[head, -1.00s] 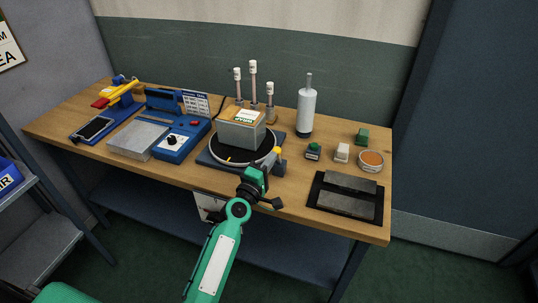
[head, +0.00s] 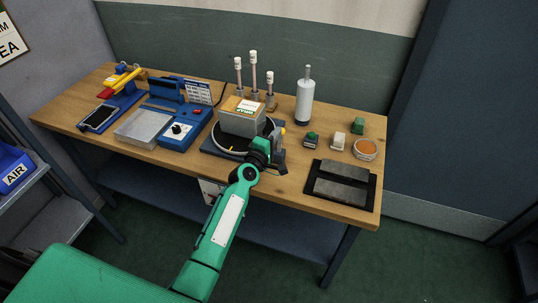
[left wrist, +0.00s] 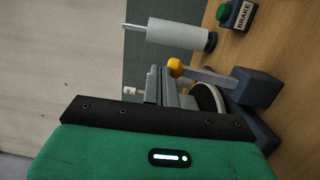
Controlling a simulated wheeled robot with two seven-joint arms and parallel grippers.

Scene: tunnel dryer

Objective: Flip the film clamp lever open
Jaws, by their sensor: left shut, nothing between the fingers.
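The film clamp lever seems to be the grey bar with a yellow ball knob (head: 283,131) at the right side of the round turntable (head: 221,146). In the left wrist view the lever (left wrist: 207,76) rises from a dark block (left wrist: 257,88) to its yellow knob, roughly upright with some tilt. My left gripper (head: 263,148) is at the front right of the turntable, close below the knob. Its fingers are shut and empty. The fingertips are hard to make out, and I cannot tell whether they touch the lever. My right gripper is out of view.
A grey block (head: 242,123) stands on the turntable. A white bottle (head: 304,100) is behind it. The green-topped brake button (head: 311,139) is close at right. A dark tray (head: 369,190) lies front right. A blue device (head: 182,132) stands left.

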